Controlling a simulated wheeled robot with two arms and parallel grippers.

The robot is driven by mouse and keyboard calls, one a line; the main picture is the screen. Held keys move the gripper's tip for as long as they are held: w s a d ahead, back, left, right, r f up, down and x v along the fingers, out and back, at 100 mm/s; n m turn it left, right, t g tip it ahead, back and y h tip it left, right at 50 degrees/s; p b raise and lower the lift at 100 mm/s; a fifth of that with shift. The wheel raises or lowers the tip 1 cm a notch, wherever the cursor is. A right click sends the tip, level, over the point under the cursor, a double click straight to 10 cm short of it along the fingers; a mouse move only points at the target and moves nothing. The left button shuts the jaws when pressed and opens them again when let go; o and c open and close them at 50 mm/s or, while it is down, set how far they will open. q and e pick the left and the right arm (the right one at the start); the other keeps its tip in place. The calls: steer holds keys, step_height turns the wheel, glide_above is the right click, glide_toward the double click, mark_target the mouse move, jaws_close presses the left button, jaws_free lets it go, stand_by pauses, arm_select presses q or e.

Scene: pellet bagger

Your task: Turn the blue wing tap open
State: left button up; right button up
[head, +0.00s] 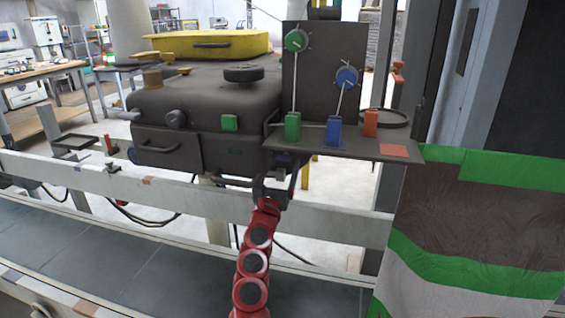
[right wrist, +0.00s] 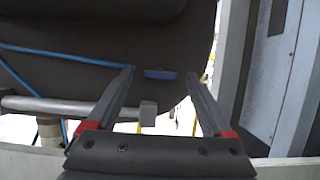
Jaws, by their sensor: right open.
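The blue wing tap (right wrist: 160,74) is a small flat blue bar, lying roughly level on the dark machine body in the right wrist view. In the head view a dark blue bit (head: 286,158) shows under the shelf, partly hidden by my gripper. My right gripper (head: 278,175) is open and reaches up to the machine's lower right front. In the right wrist view the tap appears between its two fingertips (right wrist: 161,72), with space on both sides. I cannot tell how far the fingertips are from it. My left gripper is not in view.
A shelf (head: 350,148) with green, blue and orange blocks juts out just above my right gripper. A pale rail (head: 335,222) runs in front of the machine. A grey bar (right wrist: 75,106) and a blue hose (right wrist: 60,58) lie left of the tap.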

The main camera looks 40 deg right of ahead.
steer(key=shift+w+d+r, duration=0.2)
steer(key=shift+w+d, duration=0.2)
steer(key=shift+d, duration=0.15)
jaws_close()
